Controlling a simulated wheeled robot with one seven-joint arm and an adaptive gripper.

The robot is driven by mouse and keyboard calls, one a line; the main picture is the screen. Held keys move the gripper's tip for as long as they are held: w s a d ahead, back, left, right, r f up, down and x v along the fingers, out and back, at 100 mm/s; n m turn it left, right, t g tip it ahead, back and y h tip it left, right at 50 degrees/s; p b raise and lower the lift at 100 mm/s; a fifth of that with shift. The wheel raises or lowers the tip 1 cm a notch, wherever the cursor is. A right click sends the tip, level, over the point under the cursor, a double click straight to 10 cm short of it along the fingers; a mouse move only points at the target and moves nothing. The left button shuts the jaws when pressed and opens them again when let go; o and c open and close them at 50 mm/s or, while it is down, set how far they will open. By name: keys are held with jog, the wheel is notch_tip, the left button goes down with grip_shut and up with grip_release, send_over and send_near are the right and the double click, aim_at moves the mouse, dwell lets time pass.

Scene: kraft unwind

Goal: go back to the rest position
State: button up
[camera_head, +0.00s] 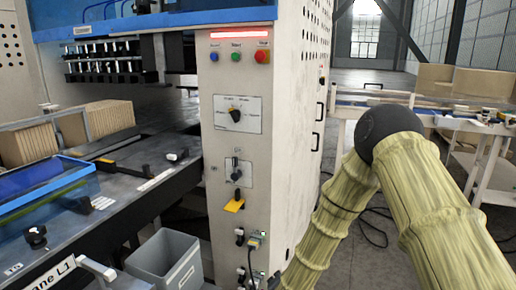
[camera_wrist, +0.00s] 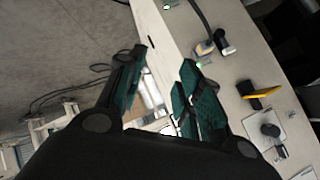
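My gripper (camera_wrist: 164,62) shows in the wrist view with its two green-padded fingers apart and nothing visible between them. It points toward the edge of the pale machine cabinet, and I cannot tell how far off the cabinet is. In the head view my arm, in a yellow-green sleeve, is bent at the right side. My gripper is not visible there.
The control cabinet (camera_head: 222,170) stands at the middle, with buttons, a knob and a yellow tag (camera_head: 234,206). The tag also shows in the wrist view (camera_wrist: 262,92). A grey bin (camera_head: 168,262) stands below the conveyor. A table (camera_head: 356,104) stands behind my arm. Dark cables lie on the floor.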

jog(key=s+d+f+n+g, duration=0.3)
jog(key=s+d+f, duration=0.1)
jog(key=s+f, duration=0.7)
jog(key=s+d+f+n+g, duration=0.2)
jog(key=s+d, duration=0.1)
jog(key=s, duration=0.8)
jog(key=s+d+f+n+g, duration=0.2)
jog(key=s+d+g, duration=0.1)
jog(key=s, duration=0.9)
jog(key=s+d+f+n+g, duration=0.2)
jog(key=s+d, duration=0.3)
jog(key=s, duration=0.6)
jog(key=shift+s+f, duration=0.2)
jog(key=shift+f, duration=0.05)
